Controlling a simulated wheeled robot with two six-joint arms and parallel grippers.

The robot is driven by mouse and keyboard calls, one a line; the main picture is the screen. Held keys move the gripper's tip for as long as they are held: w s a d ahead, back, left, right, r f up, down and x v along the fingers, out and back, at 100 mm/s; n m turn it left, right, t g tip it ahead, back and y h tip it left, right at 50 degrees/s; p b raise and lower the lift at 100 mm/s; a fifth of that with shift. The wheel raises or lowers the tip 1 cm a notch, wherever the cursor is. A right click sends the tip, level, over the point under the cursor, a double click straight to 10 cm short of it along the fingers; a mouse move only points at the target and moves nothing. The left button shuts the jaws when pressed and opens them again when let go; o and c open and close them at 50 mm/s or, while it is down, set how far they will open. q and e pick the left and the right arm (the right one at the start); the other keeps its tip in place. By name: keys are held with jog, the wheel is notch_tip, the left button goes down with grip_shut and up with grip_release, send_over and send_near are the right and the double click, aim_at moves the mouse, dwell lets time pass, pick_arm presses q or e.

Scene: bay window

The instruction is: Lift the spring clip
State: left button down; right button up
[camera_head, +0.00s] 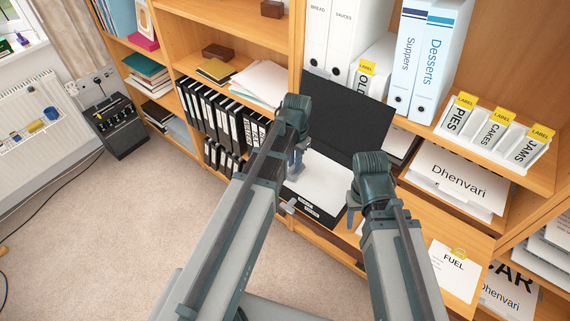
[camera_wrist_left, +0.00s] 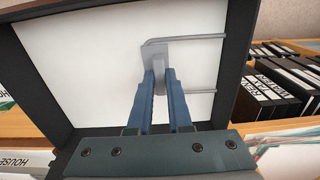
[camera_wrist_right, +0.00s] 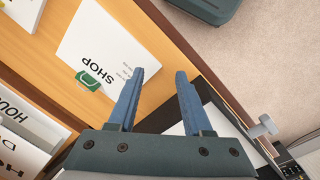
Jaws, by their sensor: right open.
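An open black box file (camera_head: 325,212) with a white inside lies on the shelf, its dark lid (camera_head: 345,112) up behind it. The grey spring clip (camera_wrist_left: 182,39) has a flat tab and two wire arms and shows against the white inside in the left wrist view. My left gripper (camera_wrist_left: 159,76) has its blue fingers on both sides of the tab, close together, and appears shut on it. In the head view my left arm largely hides the clip. My right gripper (camera_wrist_right: 160,72) is open and empty, over the file's near edge beside a white SHOP card (camera_wrist_right: 105,50).
A grey knob (camera_wrist_right: 264,127) sticks out from the file's side. A FUEL card (camera_head: 455,262) lies on the wooden surface. Carpet (camera_head: 110,230) is open at the left.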

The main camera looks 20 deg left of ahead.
jog(key=shift+r, duration=0.1)
pick_arm(q)
jog(key=shift+w+a+r+h, duration=0.1)
jog(key=shift+a+r+h, duration=0.05)
jog(key=shift+r+h, duration=0.15)
pick_arm(e)
jog(key=shift+r, duration=0.15)
pick_arm(q)
jog(key=shift+a+r+g+h+p, duration=0.15)
jog(key=shift+r+g+h+p, duration=0.15)
jog(key=shift+h+p, duration=0.2)
pick_arm(e)
jog(key=shift+r, duration=0.2)
pick_arm(q)
jog(key=shift+w+a+r, duration=0.15)
jog(key=shift+a+r, duration=0.05)
pick_arm(e)
jog(key=shift+r, duration=0.15)
pick_arm(q)
jog(key=shift+a+r+h, duration=0.15)
jog(key=shift+r+h, duration=0.1)
jog(key=shift+h, duration=0.45)
